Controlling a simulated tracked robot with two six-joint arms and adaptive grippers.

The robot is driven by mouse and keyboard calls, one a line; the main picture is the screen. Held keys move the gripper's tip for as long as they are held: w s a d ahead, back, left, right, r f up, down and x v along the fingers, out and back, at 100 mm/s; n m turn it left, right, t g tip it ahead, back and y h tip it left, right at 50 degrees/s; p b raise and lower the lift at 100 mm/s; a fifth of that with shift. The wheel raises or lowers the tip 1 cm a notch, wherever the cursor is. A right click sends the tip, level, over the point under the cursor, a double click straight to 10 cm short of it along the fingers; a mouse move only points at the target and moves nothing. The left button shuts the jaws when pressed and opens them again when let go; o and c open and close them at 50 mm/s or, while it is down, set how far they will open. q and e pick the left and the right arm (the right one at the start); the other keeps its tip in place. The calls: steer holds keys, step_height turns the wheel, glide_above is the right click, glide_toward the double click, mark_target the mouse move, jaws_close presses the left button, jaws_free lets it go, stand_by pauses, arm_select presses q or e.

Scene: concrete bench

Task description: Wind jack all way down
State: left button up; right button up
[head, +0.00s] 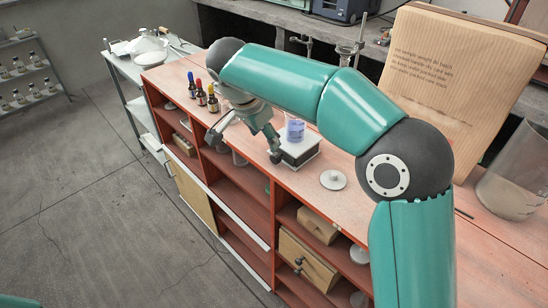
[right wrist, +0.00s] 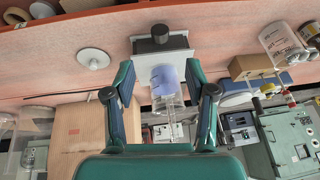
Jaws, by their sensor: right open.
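The jack (head: 301,153) is a low block with a pale top and dark sides near the bench's front edge. A beaker of blue-violet liquid (head: 295,131) stands on it. The jack's black knob (right wrist: 160,33) faces the front edge; in the right wrist view the jack's plate (right wrist: 148,46) is beside it and the beaker (right wrist: 165,82) shows below. My right gripper (head: 245,134) is open and empty, over the front edge to the left of the jack. In the right wrist view its fingers (right wrist: 158,74) stand apart, with the knob beyond their tips. My left gripper is out of view.
Several small dropper bottles (head: 201,94) stand left on the red bench (head: 172,76). A white disc (head: 333,180) lies right of the jack. Open shelves lie below.

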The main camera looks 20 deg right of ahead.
mark_target(273, 155)
steer(key=x, duration=1.1)
steer(key=shift+f, duration=0.15)
steer(key=shift+c, duration=0.4)
jaws_close()
steer(key=shift+w+p, duration=0.1)
steer(key=shift+p, duration=0.25)
steer(key=g+p, duration=0.1)
steer(key=p, duration=0.1)
steer(key=g+h+p, duration=0.1)
steer(key=p, duration=0.2)
steer(key=g+p, duration=0.1)
steer(key=p, duration=0.2)
steer(key=shift+w+r+n, duration=0.3)
steer(key=shift+r+n, duration=0.05)
steer(key=shift+n, duration=0.05)
steer(key=shift+f+g, duration=0.1)
steer(key=shift+g, duration=0.2)
steer(key=shift+f, duration=0.2)
